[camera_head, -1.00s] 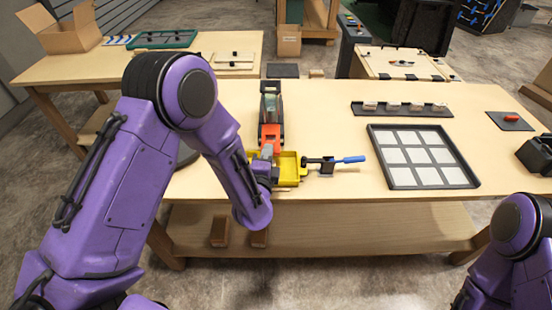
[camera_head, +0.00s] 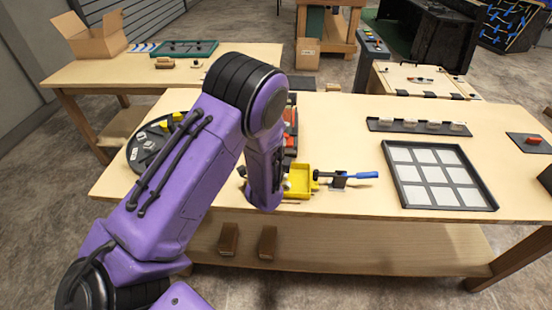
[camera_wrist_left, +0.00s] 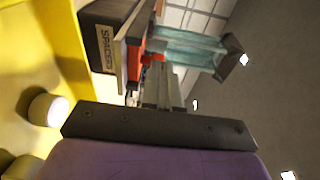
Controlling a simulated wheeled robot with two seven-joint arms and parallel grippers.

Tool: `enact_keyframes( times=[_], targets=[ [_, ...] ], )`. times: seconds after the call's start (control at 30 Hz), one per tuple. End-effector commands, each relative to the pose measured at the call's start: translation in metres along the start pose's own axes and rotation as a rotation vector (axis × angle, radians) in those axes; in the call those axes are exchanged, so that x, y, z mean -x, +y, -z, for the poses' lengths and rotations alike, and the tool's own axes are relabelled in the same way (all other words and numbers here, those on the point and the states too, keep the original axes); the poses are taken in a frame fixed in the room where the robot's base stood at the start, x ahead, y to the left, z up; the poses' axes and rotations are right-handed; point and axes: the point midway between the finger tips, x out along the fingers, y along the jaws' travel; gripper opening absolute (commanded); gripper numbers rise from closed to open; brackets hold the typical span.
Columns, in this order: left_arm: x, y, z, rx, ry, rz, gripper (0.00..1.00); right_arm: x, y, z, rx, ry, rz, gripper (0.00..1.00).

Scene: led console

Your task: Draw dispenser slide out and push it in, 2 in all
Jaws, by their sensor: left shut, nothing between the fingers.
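The spacer dispenser shows in the wrist view as a dark block labelled SPACERS (camera_wrist_left: 105,47), with a red slide (camera_wrist_left: 135,60) and a clear tube (camera_wrist_left: 190,45). In the head view, only a strip of red (camera_head: 291,128) shows beside my arm. My left gripper (camera_wrist_left: 162,82) is shut and empty, its fingertips close to the red slide; I cannot tell whether they touch. My purple left arm hides it in the head view. A yellow tray (camera_head: 302,192) lies in front of the dispenser. A white cylinder (camera_wrist_left: 46,109) is over its yellow surface. The right gripper is out of view.
A blue-handled tool (camera_head: 366,174) rests on a dark stand right of the tray. A framed panel of white squares (camera_head: 437,176) lies farther right. A dark round tray (camera_head: 140,155) is left of my arm. A strip with several small pieces (camera_head: 418,126) sits behind the panel.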

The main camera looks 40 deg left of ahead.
Motion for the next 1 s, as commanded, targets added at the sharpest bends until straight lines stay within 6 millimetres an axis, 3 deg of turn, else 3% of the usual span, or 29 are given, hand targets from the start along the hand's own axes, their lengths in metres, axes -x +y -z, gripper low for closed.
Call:
enact_keyframes(
  times=[0.1,0.3,0.43,0.6,1.0],
  targets=[
    [0.026,-0.004,0.011,-0.008,0.017,-0.003,0.0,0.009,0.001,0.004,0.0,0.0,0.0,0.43],
    [0.083,-0.003,0.011,-0.007,0.018,-0.005,0.0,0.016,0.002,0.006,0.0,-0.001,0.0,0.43],
    [0.107,-0.002,0.009,-0.005,0.015,-0.004,0.0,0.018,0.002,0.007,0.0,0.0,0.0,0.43],
    [0.12,-0.002,0.008,-0.002,0.012,-0.003,0.0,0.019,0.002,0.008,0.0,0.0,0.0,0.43],
    [0.12,-0.001,0.008,-0.001,0.012,-0.004,0.0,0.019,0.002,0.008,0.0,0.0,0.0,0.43]
  ],
)
